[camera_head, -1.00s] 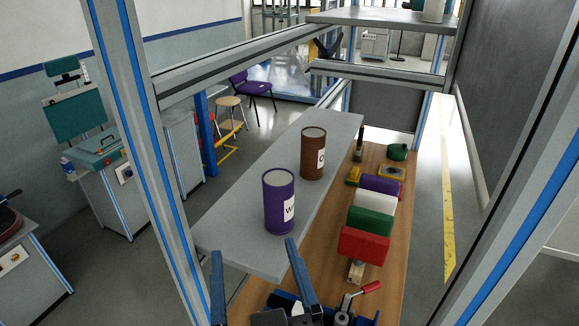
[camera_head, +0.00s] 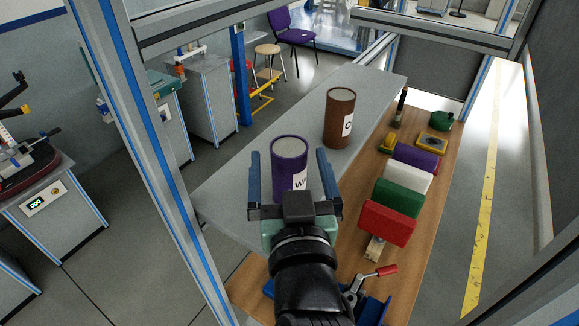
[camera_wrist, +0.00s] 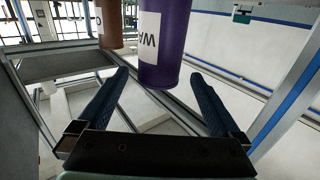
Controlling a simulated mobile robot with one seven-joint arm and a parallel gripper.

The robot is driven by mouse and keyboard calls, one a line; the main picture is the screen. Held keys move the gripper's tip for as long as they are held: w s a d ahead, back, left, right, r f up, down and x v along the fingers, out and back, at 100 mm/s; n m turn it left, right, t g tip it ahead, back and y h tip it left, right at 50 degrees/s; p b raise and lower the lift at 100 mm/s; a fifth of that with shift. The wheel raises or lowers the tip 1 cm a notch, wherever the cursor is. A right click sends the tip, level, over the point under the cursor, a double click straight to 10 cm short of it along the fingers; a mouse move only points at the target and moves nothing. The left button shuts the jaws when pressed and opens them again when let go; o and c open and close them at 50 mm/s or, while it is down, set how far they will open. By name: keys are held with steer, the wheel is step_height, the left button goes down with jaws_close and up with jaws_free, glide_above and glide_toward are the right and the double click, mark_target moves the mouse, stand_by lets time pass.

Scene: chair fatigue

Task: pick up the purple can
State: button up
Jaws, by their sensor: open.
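The purple can (camera_head: 289,156) stands upright on the grey shelf (camera_head: 225,190), its white label partly hidden behind my gripper. My gripper (camera_head: 288,162) is open and empty. In the head view its two blue fingers appear on either side of the can. In the wrist view the purple can (camera_wrist: 166,45) appears upside down, just ahead of and between the fingertips (camera_wrist: 160,74). I see no finger touching it. How far the can reaches between the fingers is hard to tell.
A brown can (camera_head: 339,118) stands behind and right of the purple can on the same shelf. Red (camera_head: 386,223), green (camera_head: 398,198), white and purple blocks lie on the wooden board at right. A metal frame post (camera_head: 150,150) with blue stripes rises at left.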

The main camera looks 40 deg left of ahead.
mark_target(287, 139)
steer(key=shift+p+x, duration=1.75)
steer(key=shift+x, duration=1.4)
jaws_close()
